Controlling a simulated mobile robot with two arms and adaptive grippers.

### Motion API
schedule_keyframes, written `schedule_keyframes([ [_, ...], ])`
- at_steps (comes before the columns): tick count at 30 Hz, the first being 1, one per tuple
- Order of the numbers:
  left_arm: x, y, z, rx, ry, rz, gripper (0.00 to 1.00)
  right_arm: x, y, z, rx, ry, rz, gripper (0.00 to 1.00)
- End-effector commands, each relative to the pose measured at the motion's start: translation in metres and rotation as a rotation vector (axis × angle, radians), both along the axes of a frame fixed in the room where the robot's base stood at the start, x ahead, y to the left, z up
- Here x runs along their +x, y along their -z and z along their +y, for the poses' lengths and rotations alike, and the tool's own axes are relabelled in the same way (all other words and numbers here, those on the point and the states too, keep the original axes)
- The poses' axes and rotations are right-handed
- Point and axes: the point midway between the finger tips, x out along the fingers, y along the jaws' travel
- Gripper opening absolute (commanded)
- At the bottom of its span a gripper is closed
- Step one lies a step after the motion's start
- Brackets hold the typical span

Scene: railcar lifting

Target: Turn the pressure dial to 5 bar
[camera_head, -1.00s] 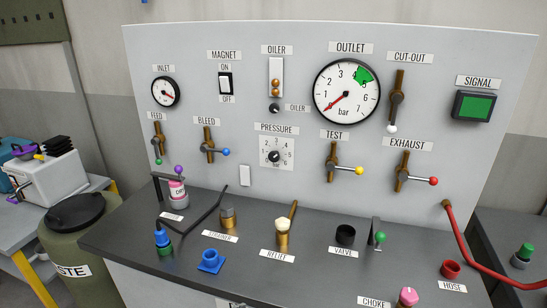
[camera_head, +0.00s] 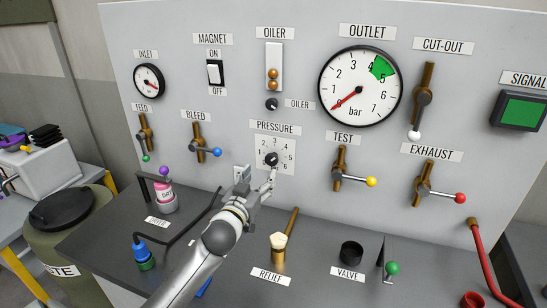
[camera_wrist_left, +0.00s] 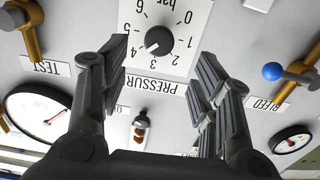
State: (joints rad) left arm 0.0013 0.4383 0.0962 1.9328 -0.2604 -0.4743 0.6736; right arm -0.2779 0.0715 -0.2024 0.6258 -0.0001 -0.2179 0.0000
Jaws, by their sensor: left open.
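The pressure dial (camera_head: 271,158) is a small black knob on a white numbered plate (camera_head: 261,168), under the PRESSURE label on the grey panel. It also shows in the left wrist view (camera_wrist_left: 158,40), upside down. I cannot read its setting surely. My left gripper (camera_head: 257,178) is open just below and in front of the dial in the head view. In the left wrist view its fingers (camera_wrist_left: 165,54) stand on either side of the knob, which looks untouched. My right gripper is not in view.
Bleed lever (camera_head: 204,150) and test lever (camera_head: 346,176) stick out left and right of the dial. The oiler knob (camera_head: 271,104) is above it. A brass relief valve (camera_head: 279,246) stands on the dark bench below, beside my arm.

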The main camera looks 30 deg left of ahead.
Motion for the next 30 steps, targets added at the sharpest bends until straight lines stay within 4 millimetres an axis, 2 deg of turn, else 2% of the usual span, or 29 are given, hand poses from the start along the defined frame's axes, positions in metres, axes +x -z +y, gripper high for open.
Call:
schedule_keyframes([
  [3,0.017,-0.004,0.004,0.002,0.000,-0.001,0.57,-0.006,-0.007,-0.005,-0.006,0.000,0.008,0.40],
  [9,0.050,-0.003,0.012,0.001,-0.001,0.002,0.57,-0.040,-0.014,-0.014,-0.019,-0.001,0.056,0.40],
  [11,0.059,-0.002,0.014,0.002,-0.002,0.001,0.57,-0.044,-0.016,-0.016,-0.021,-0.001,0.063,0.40],
  [14,0.072,-0.002,0.017,0.000,-0.001,0.003,0.57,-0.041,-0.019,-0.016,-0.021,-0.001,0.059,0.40],
  [21,0.092,0.000,0.021,0.001,0.000,0.002,0.57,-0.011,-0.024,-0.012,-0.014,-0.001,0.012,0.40],
  [30,0.096,0.001,0.022,0.001,0.000,0.003,0.57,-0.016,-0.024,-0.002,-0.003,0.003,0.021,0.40],
])
